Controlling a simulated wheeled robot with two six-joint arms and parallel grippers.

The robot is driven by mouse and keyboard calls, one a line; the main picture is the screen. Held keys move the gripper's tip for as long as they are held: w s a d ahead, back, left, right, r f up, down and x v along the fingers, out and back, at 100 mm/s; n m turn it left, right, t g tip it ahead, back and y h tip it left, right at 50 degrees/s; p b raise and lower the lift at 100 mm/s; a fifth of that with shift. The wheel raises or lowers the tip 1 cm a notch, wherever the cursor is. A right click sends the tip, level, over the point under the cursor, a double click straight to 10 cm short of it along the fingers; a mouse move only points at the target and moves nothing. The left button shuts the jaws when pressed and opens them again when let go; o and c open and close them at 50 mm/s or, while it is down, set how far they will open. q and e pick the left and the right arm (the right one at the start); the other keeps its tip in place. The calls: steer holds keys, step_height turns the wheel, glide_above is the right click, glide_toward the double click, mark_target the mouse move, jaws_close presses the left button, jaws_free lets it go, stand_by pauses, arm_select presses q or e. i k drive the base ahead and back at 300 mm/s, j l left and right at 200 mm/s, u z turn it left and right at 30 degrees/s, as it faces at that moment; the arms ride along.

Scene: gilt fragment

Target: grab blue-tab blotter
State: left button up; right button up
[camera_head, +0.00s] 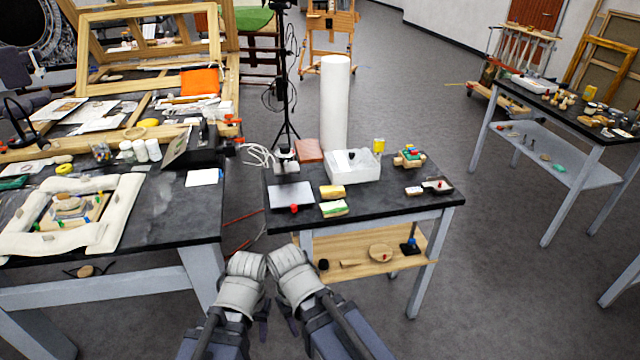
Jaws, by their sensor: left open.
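A small dark block with a blue top (409,246) sits at the right of the wooden lower shelf under the small black table; it may be the blue-tab blotter, but it is too small to be sure. My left gripper (248,266) is at the bottom centre, in front of the small table, apart from the block and left of it. It is open, with nothing seen in it. My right gripper (286,263) is close beside it, also apart from the block; its jaw opening does not show clearly.
The small table (375,205) carries a white tray (352,166), a grey plate and yellow blocks. The lower shelf (345,250) also holds a round wooden piece (380,253). A cluttered black table (165,215) stands left. Open floor (500,290) lies right.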

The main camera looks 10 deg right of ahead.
mark_target(206, 177)
steer(key=j+z, duration=0.1)
steer(key=z, duration=0.6)
steer(key=j+z, duration=0.4)
steer(key=k+j+z, duration=0.1)
steer(key=j+z, duration=0.3)
steer(key=j, duration=0.2)
